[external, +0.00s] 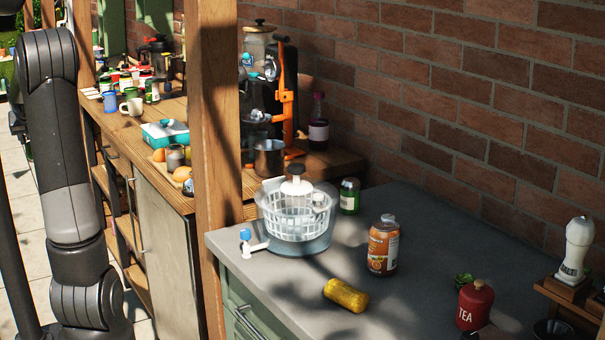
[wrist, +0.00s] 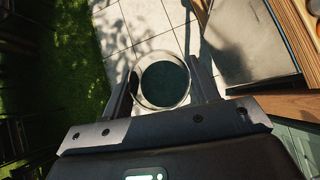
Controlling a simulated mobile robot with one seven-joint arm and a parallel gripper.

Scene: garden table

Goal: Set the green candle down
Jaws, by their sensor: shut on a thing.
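In the wrist view, my gripper (wrist: 162,90) is shut on the green candle (wrist: 165,84). The candle is a round glass with a dark green inside, seen from above, with one finger on each side of it. Paving and grass lie below it, and it is held in the air, clear of any surface. In the external view my arm stands at the left, but neither the gripper nor the held candle shows there.
The grey counter (external: 432,277) carries a salad spinner (external: 296,213), an orange-labelled jar (external: 382,247), a small green jar (external: 349,196), a lying yellow can (external: 345,295) and a red tea tin (external: 475,305). Its back right part has free room. A wooden post (external: 213,120) stands before the crowded wooden counter.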

